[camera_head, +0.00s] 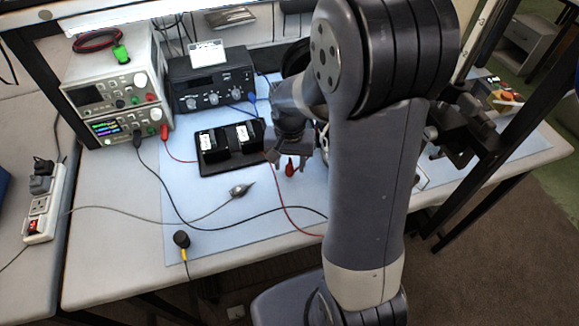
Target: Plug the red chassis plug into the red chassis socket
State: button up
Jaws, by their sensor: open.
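A red plug (290,168) with a thin red lead (283,203) shows just below my gripper, over the blue mat. I take it for the red chassis plug. My gripper (289,157) is open and points down, with its fingertips close around or just above the plug. I cannot tell whether they touch it. I cannot make out the red chassis socket. My arm covers much of the right half of the mat and hides most of a round object (322,135) behind it.
Stacked bench instruments (105,90) and a black power supply (212,85) stand at the back left. A black tray (205,168) with dark blocks lies left of my gripper. A grey probe (240,190), a black plug (181,239) and loose cables cross the front mat.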

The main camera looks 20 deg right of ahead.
aim_at(289, 164)
jog(key=shift+f, duration=0.6)
jog(key=shift+c, duration=0.4)
grip_shut()
notch_tip(289, 164, up, 10)
jog(key=shift+r+b, duration=0.1)
jog(key=shift+b, duration=0.2)
